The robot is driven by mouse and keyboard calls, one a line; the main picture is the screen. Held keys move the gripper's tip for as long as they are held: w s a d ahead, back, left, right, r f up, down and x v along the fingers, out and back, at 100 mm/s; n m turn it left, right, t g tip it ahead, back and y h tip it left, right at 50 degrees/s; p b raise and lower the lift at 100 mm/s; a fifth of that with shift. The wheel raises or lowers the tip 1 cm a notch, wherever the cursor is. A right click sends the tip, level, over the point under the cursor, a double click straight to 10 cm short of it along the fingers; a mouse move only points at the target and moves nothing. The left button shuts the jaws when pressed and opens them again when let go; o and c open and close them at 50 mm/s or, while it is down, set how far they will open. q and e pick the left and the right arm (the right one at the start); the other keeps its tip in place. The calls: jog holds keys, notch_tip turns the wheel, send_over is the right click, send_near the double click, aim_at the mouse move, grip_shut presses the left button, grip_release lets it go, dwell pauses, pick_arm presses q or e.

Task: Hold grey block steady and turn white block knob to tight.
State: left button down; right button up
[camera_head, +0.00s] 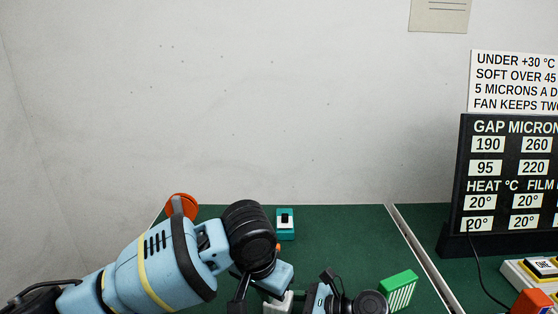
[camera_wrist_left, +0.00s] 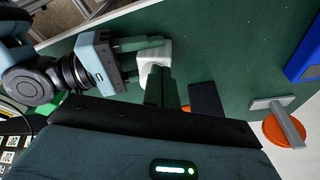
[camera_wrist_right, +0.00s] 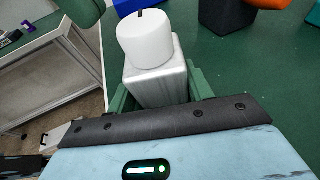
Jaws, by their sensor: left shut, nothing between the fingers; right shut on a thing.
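A pale grey block (camera_wrist_right: 157,82) with a round white knob (camera_wrist_right: 149,39) on top stands between the fingers of my right gripper (camera_wrist_right: 155,95). A dark mark shows at the knob's far edge. My right gripper is shut on the block. In the left wrist view the block (camera_wrist_left: 155,55) shows pale between the right gripper's green fingers. My left gripper (camera_wrist_left: 162,85) is shut and empty, with its fingertips close to the block; I cannot tell whether they touch the knob. In the head view the block (camera_head: 279,303) is partly hidden by my arms.
An orange disc with a grey bar (camera_head: 181,207) is at the back left. A teal box with a black front (camera_head: 285,223) stands at the back. A green striped block (camera_head: 399,289) is to the right. A black sign board (camera_head: 508,180) stands farther right. Green surface is free between them.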

pick_arm(q)
notch_tip(320, 180, up, 5)
jog(key=shift+f, duration=0.2)
dwell(0.4)
pick_arm(e)
jog(key=o, duration=0.8)
jog(key=shift+o, duration=0.2)
jog(key=v, duration=0.7)
jog(key=shift+s+d, duration=0.1)
jog(key=shift+d, duration=0.15)
